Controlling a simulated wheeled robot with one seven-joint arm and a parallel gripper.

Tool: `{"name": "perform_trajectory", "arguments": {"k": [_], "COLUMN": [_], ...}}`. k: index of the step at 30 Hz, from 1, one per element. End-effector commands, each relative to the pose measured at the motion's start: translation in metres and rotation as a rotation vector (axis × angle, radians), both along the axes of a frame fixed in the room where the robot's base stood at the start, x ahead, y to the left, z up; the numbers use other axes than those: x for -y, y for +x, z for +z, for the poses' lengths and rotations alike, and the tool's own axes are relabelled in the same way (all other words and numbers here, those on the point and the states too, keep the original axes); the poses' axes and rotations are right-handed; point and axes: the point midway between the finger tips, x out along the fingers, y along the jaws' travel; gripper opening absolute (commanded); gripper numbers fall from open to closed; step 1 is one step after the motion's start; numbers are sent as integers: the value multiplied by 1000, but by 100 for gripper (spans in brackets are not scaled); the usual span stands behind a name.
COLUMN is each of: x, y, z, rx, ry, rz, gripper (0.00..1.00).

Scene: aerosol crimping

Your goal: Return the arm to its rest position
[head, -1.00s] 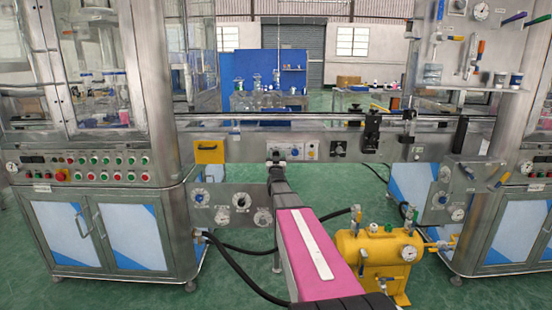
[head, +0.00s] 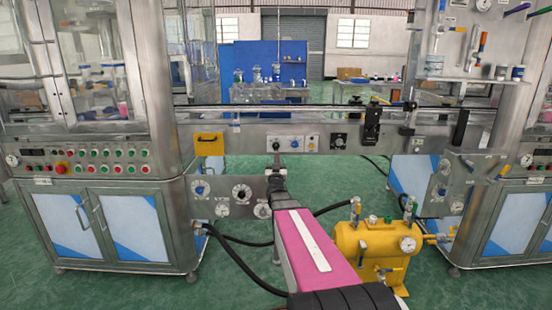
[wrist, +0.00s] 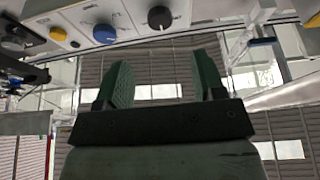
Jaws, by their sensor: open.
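My arm, pink with a white strip, reaches forward from the bottom of the head view toward the conveyor frame (head: 370,143). Its dark far end is low in front of the frame, and the fingers are too small there to make out clearly. In the wrist view my gripper (wrist: 164,82) shows two dark green fingers spread wide apart. Nothing is between them; the shuttered wall and windows show through the gap.
A control panel with a black knob (wrist: 159,18) and a blue knob (wrist: 104,34) is close by in the wrist view. A yellow tank (head: 378,250) stands right of my arm. A black hose (head: 235,262) lies left. Steel cabinets (head: 110,225) flank both sides.

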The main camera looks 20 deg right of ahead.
Motion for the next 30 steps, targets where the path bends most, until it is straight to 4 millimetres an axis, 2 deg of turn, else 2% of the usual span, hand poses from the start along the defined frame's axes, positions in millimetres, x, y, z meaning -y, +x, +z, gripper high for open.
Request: {"name": "perform_trajectory", "arguments": {"k": [3, 15, 19, 23, 26, 30], "x": [-2, -2, -8, -25, -44, -72], "y": [-7, -6, -7, -10, -16, -35], "z": [-2, -3, -10, -32, -58, -100], "rx": [0, -1, -47, -177, -325, -563], "ry": [0, 0, 11, 39, 72, 119], "rz": [0, 0, 18, 63, 110, 173], "gripper": [63, 63, 63, 63, 63, 63]}}
